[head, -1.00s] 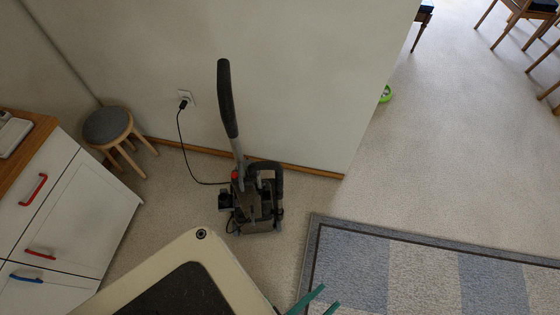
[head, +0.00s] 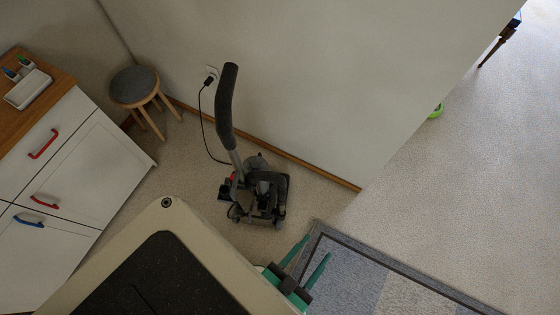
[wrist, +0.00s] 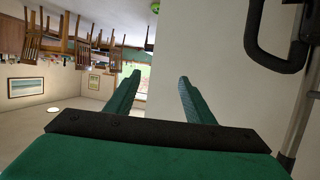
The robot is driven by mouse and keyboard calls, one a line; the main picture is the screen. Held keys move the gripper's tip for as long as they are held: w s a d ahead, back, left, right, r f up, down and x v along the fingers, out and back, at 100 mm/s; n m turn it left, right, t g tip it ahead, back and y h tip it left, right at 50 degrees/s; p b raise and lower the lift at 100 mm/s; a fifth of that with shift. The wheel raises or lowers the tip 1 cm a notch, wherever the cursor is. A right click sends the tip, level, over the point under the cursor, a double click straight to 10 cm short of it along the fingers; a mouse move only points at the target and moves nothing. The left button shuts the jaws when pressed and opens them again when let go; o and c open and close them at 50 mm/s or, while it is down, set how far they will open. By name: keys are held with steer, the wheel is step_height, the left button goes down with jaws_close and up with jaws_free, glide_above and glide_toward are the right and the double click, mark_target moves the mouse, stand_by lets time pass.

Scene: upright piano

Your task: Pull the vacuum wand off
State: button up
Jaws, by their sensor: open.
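The upright vacuum (head: 262,190) stands on the carpet near the wall in the head view. Its wand (head: 226,115), with a long dark grip at the top, rises from the body and leans slightly left. My green gripper (head: 312,256) is open and empty, low and to the right of the vacuum, apart from it. In the wrist view, the two fingers of my gripper (wrist: 158,95) are spread with nothing between them. A dark looped part, probably of the vacuum (wrist: 275,45), shows at the upper right there, beside the fingers.
A power cord (head: 207,130) runs from the wall outlet (head: 212,72) down towards the vacuum. A round stool (head: 135,86) and a white cabinet (head: 85,185) stand at left. A striped rug (head: 350,270) lies at lower right. Open carpet (head: 440,190) is at right.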

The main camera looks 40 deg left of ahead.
steer(key=w+a+f+n+g+y, duration=0.1)
steer(key=w+a+f+n+g, duration=0.25)
steer(key=w+a+f, duration=0.5)
steer(key=w+a+f+n+g+y, duration=0.15)
steer(key=w+a+f+g, duration=0.4)
steer(key=f, duration=0.65)
step_height(320, 180, up, 3)
steer(key=n+g+h, duration=0.3)
steer(key=n+g, duration=0.2)
steer(key=n, duration=0.3)
glide_above(281, 192)
steer(key=w, duration=0.2)
steer(key=shift+s+r+y, duration=0.15)
steer(key=shift+s+y, duration=0.05)
steer(key=shift+y, duration=0.05)
steer(key=shift+s+a+n, duration=0.25)
steer(key=shift+a+n, duration=0.05)
step_height(281, 192, down, 11)
steer(key=shift+r, duration=0.15)
